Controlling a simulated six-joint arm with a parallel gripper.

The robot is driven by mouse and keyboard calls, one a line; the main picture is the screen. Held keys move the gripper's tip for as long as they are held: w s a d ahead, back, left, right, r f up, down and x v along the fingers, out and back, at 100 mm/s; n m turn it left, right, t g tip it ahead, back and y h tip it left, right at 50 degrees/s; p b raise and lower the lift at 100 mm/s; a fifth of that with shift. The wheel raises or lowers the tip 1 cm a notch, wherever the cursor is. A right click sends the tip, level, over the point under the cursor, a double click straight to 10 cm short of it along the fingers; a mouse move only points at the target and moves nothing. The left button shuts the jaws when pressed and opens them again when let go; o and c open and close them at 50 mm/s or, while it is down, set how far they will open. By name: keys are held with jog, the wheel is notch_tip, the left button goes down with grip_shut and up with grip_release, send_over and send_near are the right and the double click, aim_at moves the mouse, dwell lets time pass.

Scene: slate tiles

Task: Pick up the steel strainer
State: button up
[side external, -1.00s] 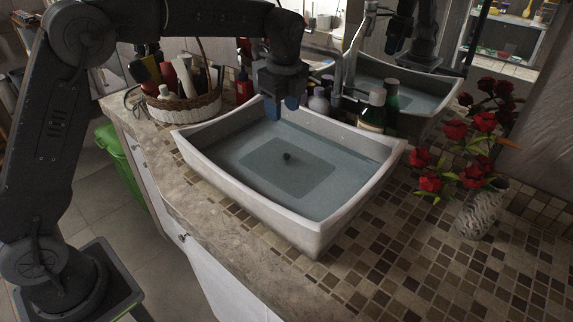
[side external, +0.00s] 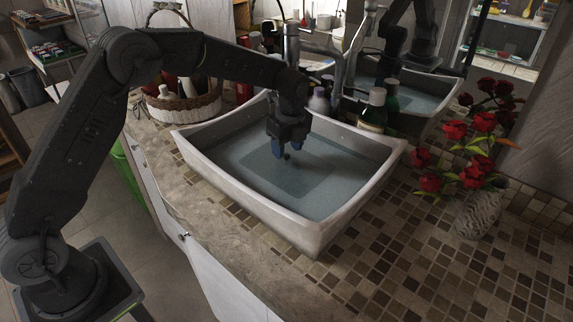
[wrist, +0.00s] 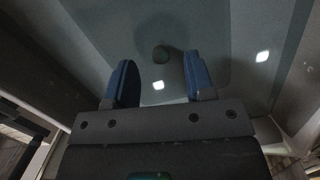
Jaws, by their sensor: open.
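A small dark round piece, which I take to be the steel strainer (side external: 287,156), is in the sink basin (side external: 330,215), near the middle of its floor. In the wrist view the strainer (wrist: 160,54) shows as a dull round shape ahead of and between the two blue fingertips. My gripper (side external: 281,148) points down inside the basin, just above or beside the strainer. In the wrist view my gripper (wrist: 159,72) is open, with a clear gap between its fingers and nothing held. I cannot tell whether a fingertip touches the strainer.
The basin's raised walls surround my gripper. A faucet (side external: 349,75) and bottles (side external: 373,108) stand behind the sink. A basket of bottles (side external: 190,108) is at the back left. A vase (side external: 477,212) of red flowers is at the right. The tiled counter in front is clear.

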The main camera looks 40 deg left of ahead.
aim_at(287, 155)
jog(key=shift+a+f, duration=0.2)
jog(key=shift+f, duration=1.65)
grip_shut()
jog(key=shift+r, duration=0.1)
